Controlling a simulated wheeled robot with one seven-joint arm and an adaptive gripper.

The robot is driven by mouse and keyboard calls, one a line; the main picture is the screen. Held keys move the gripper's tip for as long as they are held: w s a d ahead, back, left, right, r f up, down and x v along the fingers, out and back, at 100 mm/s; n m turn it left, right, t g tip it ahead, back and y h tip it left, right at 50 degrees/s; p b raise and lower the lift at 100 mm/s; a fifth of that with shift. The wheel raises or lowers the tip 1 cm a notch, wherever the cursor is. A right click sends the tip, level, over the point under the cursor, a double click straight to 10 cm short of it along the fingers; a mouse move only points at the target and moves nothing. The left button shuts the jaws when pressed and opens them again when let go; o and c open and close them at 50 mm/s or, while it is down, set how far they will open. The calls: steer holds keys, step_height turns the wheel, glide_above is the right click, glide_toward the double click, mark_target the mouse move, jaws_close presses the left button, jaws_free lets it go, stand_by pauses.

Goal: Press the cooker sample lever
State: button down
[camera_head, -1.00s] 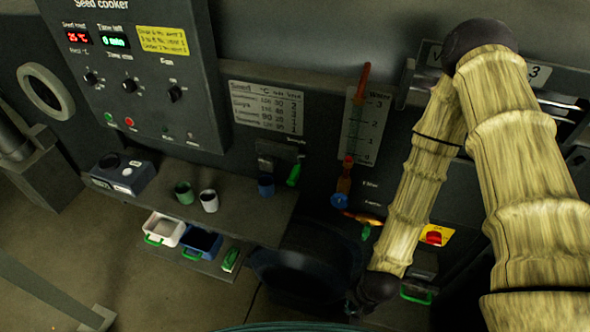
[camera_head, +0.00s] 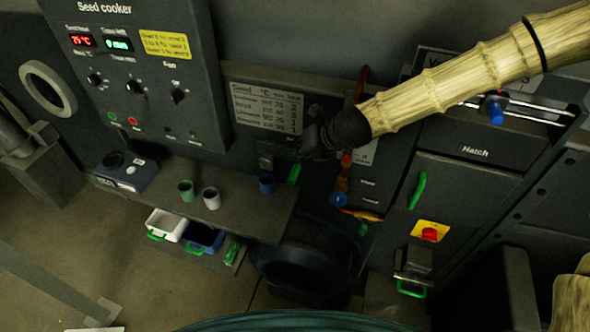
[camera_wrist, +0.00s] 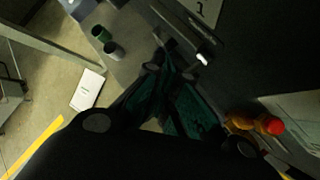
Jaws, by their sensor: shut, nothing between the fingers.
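The green sample lever (camera_head: 294,174) hangs below the dark sample outlet block (camera_head: 272,152) on the machine front, to the right of a blue cup (camera_head: 266,184). My gripper (camera_head: 306,150) is shut and empty. In the head view it appears just above the lever and by the outlet block; I cannot tell whether it touches either. In the wrist view my gripper (camera_wrist: 167,78) points toward a dark block with a small whitish end (camera_wrist: 202,59). The green lever cannot be made out clearly there, and the fingers may hide part of it.
A shelf (camera_head: 240,205) holds a green cup (camera_head: 186,191) and a grey cup (camera_head: 211,198). A valve with a red knob (camera_wrist: 273,126) is close to my gripper's right. A red button (camera_head: 430,235) and a green hatch handle (camera_head: 417,190) are farther right.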

mark_target(297, 170)
steer(key=r, duration=0.1)
steer(key=w+r+m, duration=0.1)
steer(key=r, duration=0.1)
steer(key=shift+w+a+r+m, duration=0.2)
steer(key=shift+w+a+m, duration=0.1)
steer(key=shift+m, duration=0.1)
steer(key=shift+f, duration=0.1)
step_height(297, 170, down, 9)
steer(key=b, duration=0.6)
steer(key=shift+b, duration=0.3)
stand_by(1.1)
steer(key=shift+f+b, duration=0.25)
steer(key=shift+b, duration=0.1)
